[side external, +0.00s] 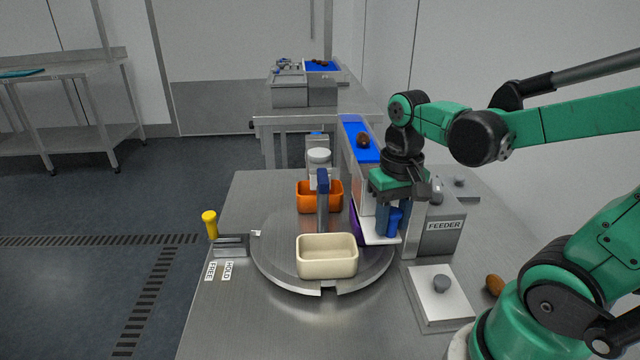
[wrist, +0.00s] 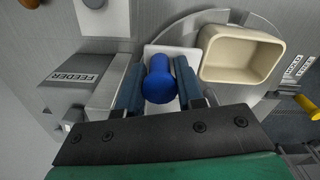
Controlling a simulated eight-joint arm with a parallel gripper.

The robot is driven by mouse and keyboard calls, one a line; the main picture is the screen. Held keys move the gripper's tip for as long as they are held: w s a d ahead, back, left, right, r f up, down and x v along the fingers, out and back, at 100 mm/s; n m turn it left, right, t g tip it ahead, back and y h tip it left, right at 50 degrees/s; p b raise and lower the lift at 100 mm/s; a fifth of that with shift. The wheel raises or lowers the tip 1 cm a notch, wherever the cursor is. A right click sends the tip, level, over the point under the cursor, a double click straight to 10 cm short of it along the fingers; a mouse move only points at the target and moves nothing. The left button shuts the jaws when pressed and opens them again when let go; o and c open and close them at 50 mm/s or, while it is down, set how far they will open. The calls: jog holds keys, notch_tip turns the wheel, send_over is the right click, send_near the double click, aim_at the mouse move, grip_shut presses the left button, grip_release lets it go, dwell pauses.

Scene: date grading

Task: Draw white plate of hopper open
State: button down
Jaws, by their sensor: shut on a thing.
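The hopper's white plate (side external: 380,238) sticks out level at the foot of the hopper (side external: 362,190), above the turntable's right side. A blue knob (side external: 394,222) stands on the plate. My gripper (side external: 393,212) points down at the plate with its blue fingers on either side of the knob, shut on it. In the wrist view the knob (wrist: 159,82) sits between the fingers, and the white plate (wrist: 172,50) shows beyond it. My gripper and wrist hide part of the hopper.
The turntable (side external: 280,270) carries a cream bin (side external: 327,262), an orange bin (side external: 305,202) and a partly hidden purple bin (side external: 355,222). The feeder box (side external: 440,235) stands close on the right. A yellow-handled lever (side external: 210,222) is at the left edge. A brown date (side external: 363,140) lies on the blue chute.

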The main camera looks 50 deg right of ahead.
jog(key=shift+a, duration=0.1)
dwell(0.6)
jog(key=s+a, duration=0.6)
jog(key=shift+s+a, duration=0.15)
jog(key=shift+s, duration=0.05)
jog(key=c, duration=0.7)
grip_release()
notch_tip(320, 180, up, 6)
jog(key=shift+f, duration=0.2)
